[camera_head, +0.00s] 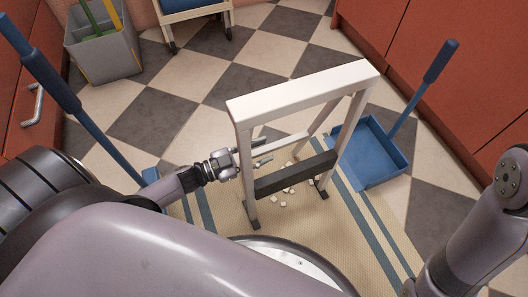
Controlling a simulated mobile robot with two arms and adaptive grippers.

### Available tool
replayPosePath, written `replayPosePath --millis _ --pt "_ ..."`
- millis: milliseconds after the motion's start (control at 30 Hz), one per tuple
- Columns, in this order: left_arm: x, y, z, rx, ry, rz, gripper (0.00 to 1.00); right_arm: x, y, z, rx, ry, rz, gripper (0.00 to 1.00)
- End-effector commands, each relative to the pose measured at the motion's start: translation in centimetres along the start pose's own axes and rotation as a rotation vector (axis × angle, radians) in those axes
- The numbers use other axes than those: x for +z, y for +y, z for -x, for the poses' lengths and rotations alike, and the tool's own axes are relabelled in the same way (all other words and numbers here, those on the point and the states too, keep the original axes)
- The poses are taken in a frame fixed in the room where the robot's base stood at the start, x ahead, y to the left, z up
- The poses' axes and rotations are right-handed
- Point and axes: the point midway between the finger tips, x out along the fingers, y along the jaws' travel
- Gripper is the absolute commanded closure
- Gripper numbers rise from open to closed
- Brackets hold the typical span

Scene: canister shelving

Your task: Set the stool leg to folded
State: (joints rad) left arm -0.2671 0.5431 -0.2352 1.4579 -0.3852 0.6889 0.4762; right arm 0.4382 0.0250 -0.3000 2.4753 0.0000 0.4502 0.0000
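A white step stool (303,91) stands upright on the mat, with a black tread or bar (296,175) low across its front and dark feet. A second, thinner white leg frame with a crossbar (282,143) shows behind the front legs, spread apart from them. My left gripper (263,150) reaches in from the left beside the stool's left front leg (246,180). Its fingers look parted around no visible object, close to the left end of the crossbar; I cannot tell whether they touch it. My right gripper is out of view; only part of its arm shows at lower right.
A beige mat (330,235) with blue stripes and scattered white bits lies under the stool. A blue dustpan (372,158) stands right of it, a blue-handled broom (62,95) left. A grey bin (105,50) and wheeled cart (190,20) stand behind. Red cabinets flank the checkered floor.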

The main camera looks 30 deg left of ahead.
Motion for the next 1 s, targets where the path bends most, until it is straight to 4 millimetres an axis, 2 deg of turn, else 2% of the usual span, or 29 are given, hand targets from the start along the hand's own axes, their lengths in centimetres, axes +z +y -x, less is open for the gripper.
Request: replayPosePath --millis 133,433,1000 --pt "0.00 0.02 -0.99 0.000 0.001 -0.001 0.63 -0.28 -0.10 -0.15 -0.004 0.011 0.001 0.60" --pt "-0.06 0.00 -1.13 0.000 0.000 0.000 0.64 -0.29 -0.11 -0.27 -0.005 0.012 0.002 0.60" --pt "-0.03 0.01 -1.09 0.000 0.000 0.000 1.00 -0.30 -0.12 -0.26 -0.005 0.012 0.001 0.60"
